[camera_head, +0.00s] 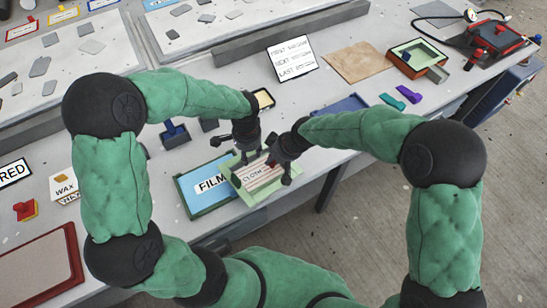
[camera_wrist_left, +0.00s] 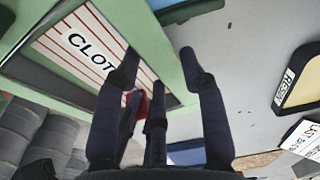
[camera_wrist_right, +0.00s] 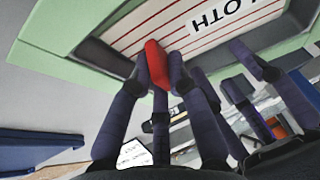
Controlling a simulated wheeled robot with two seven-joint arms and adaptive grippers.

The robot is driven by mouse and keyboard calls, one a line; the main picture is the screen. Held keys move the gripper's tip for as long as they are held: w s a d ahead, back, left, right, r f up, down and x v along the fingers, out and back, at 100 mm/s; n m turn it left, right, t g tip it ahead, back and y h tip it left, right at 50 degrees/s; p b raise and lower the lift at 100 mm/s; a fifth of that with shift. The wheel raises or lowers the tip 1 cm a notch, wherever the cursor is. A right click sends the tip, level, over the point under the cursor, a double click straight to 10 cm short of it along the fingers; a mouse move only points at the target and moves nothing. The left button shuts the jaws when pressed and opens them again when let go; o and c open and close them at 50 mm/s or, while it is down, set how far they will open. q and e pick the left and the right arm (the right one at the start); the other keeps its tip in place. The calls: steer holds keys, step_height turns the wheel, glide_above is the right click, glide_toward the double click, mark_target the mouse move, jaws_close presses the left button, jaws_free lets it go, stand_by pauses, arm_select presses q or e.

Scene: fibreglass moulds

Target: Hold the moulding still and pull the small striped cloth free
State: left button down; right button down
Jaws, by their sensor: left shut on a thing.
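The pale green moulding (camera_head: 248,199) lies at the table's front edge, partly over a blue board. The striped cloth (camera_head: 262,182), marked CLOTH, lies within it. The cloth also shows in the left wrist view (camera_wrist_left: 62,28) and the right wrist view (camera_wrist_right: 190,30). My left gripper (camera_head: 246,160) is shut on the moulding's rim, which runs between its fingers in the left wrist view (camera_wrist_left: 160,62). My right gripper (camera_head: 280,176) is at the cloth's right end. Its fingers are either side of a red tab (camera_wrist_right: 155,62); I cannot tell whether they grip it.
The blue board (camera_head: 190,188), marked FILM, lies just left of the moulding. A blue tray (camera_head: 343,107), purple and teal pieces (camera_head: 400,98) and a brown sheet (camera_head: 357,62) lie to the right and behind. The table ends just in front.

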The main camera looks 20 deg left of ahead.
steer(key=shift+r, duration=0.55)
steer(key=shift+w+r, duration=0.15)
steer(key=shift+r, duration=0.65)
steer(key=shift+r, duration=0.65)
steer(key=shift+r, duration=0.4)
steer(key=shift+r, duration=0.1)
steer(key=shift+r, duration=0.35)
steer(key=shift+r, duration=2.15)
